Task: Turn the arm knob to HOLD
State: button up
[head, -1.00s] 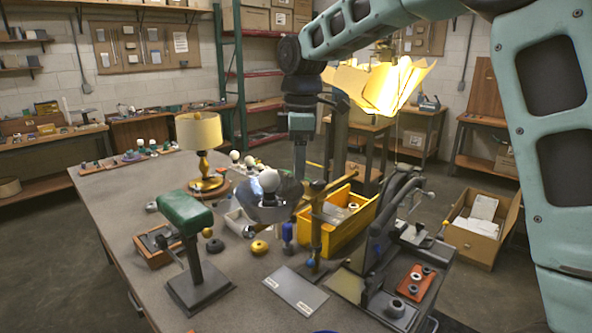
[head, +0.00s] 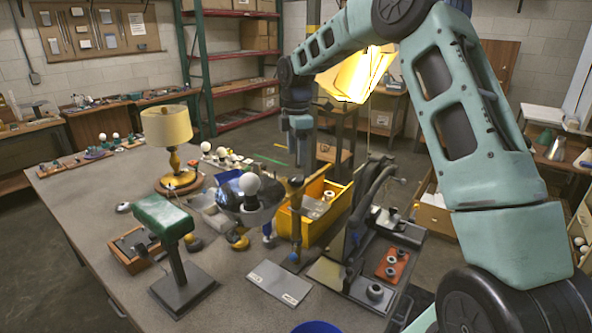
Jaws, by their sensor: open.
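A brass lamp post (head: 297,222) stands on the table, right of centre, with a dark joint at its top. A metal bowl reflector (head: 236,212) with a white bulb (head: 249,184) is just left of it. A small blue part shows low on the post. I cannot tell which part is the arm knob, and no HOLD mark is readable. A grey plate (head: 279,284) with small white labels lies in front of the post. My gripper (head: 302,160) points down, open and seemingly empty, above and behind the post top; its fingertips are small and dark.
A yellow bin (head: 323,232) is right behind the post. A black clamp fixture (head: 371,215) with cables stands at right, beside a red tray (head: 391,263). A green-topped stand (head: 163,217) is front left. A shaded lamp (head: 167,127) stands farther back.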

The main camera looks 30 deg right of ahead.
aim_at(296, 178)
notch_tip(296, 178, down, 8)
jog(key=shift+r+p, duration=0.25)
jog(key=shift+p, duration=0.75)
jog(key=shift+c, duration=0.3)
jog(key=c, duration=0.9)
